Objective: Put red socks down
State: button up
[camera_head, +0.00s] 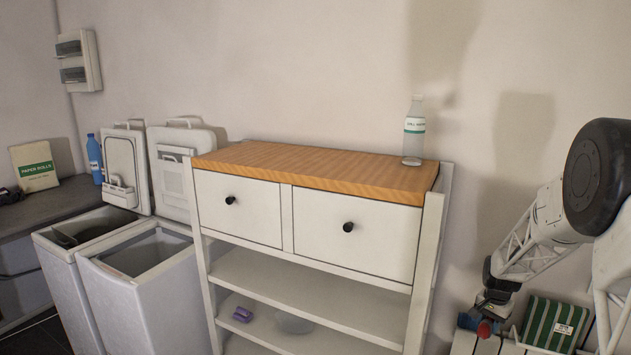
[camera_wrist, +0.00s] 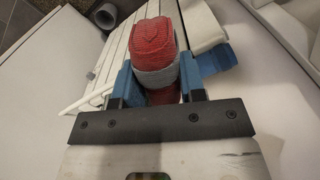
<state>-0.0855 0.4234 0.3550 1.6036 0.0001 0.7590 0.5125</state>
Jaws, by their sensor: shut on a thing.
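The red socks (camera_wrist: 153,40) are a rolled red bundle with a grey band. My gripper (camera_wrist: 157,78) is shut on them, with a blue finger on each side. In the head view the socks (camera_head: 485,329) are a small red spot under my gripper (camera_head: 483,312) at the lower right. They are over a white slatted surface (camera_head: 463,342). I cannot tell whether the socks touch it.
A green striped package (camera_head: 555,325) is close to the right of my gripper. A white cabinet (camera_head: 250,205) with a wooden top stands left of it, bearing a clear bottle (camera_head: 414,130). Two open toploaders (camera_head: 140,285) stand further left. A grey cylinder (camera_wrist: 105,15) lies near the slats.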

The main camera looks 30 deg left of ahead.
jog(key=a+r+m, duration=0.2)
jog(key=a+r, duration=0.1)
jog(key=r, duration=1)
jog(key=a+r+m, duration=0.2)
jog(key=a+r, duration=0.2)
jog(key=r, duration=0.9)
jog(key=s+a+r+m, duration=0.2)
jog(key=s+a+r, duration=0.15)
jog(key=r, duration=0.85)
jog(key=s+a+r+m, duration=0.3)
jog(key=s+r, duration=0.1)
jog(key=r, duration=0.7)
jog(key=s+a+r+m, duration=0.3)
jog(key=s+a, duration=0.7)
jog(key=s, duration=0.4)
jog(key=shift+s+a+m, duration=0.15)
jog(key=shift+s+m, duration=0.05)
jog(key=shift+m, duration=0.4)
jog(key=shift+w, duration=0.15)
jog(key=shift+w+a+f, duration=0.2)
jog(key=shift+w+a, duration=0.9)
jog(key=shift+w, duration=1.3)
jog(key=shift+w+a+f, duration=0.25)
jog(key=shift+w+a, duration=0.9)
jog(key=shift+w, duration=1.2)
jog(key=shift+w+a+f, duration=0.2)
jog(key=shift+w+a, duration=0.9)
jog(key=shift+w, duration=1.3)
jog(key=shift+f, duration=1.8)
